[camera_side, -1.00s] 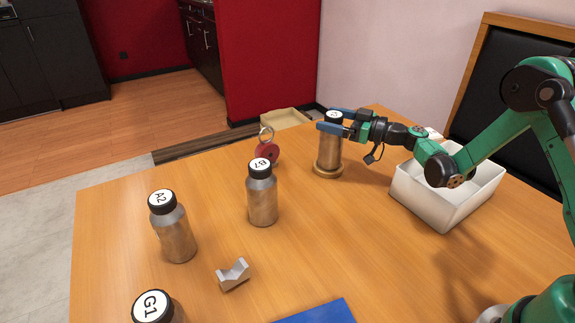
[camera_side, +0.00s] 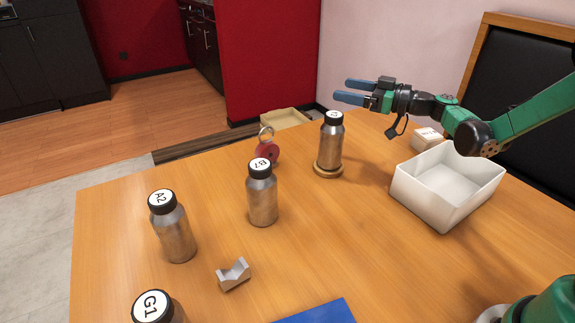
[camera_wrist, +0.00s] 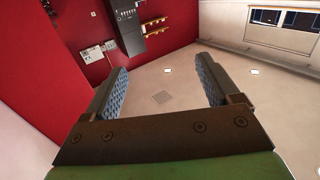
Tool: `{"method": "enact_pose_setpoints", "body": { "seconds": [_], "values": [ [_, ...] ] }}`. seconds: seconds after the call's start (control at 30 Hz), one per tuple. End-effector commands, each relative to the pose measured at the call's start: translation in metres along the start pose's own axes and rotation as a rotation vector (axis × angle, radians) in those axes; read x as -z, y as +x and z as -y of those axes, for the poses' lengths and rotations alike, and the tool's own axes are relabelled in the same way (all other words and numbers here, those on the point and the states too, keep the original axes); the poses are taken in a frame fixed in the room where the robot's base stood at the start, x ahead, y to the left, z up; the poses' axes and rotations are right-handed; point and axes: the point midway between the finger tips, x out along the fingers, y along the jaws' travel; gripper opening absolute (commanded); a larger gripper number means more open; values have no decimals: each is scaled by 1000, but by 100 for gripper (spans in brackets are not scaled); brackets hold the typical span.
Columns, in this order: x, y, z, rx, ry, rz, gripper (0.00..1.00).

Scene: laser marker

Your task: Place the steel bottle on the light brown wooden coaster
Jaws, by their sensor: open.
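A steel bottle (camera_side: 331,146) with a black-rimmed white cap stands upright on the light brown round wooden coaster (camera_side: 328,173) at the back of the table. The lettering on its cap is too small to read. My gripper (camera_side: 348,90) is open and empty, above and slightly right of that bottle, apart from it. In the wrist view my gripper (camera_wrist: 160,88) shows two spread fingers with nothing between them. Other steel bottles stand upright on the table: B7 (camera_side: 262,198), A2 (camera_side: 174,232) and G1 (camera_side: 155,309), which is cut off by the lower edge.
A white open box (camera_side: 445,195) stands right of the coaster, with a small pale box (camera_side: 427,138) behind it. A red round object with a ring (camera_side: 267,151) stands behind B7. A grey notched block (camera_side: 233,273) and a blue flat item (camera_side: 318,312) lie in front.

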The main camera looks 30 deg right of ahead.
Motion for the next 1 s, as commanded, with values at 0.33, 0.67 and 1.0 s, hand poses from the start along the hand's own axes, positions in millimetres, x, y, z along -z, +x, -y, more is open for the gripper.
{"method": "enact_pose_setpoints", "body": {
  "seconds": [0.33, 0.67, 1.0],
  "values": [
    [-1, -8, 85, 19, 201, 446, 82],
    [-29, -88, 148, -308, 294, 866, 82],
    [-40, -125, 152, -517, 275, 917, 82]
  ]
}}
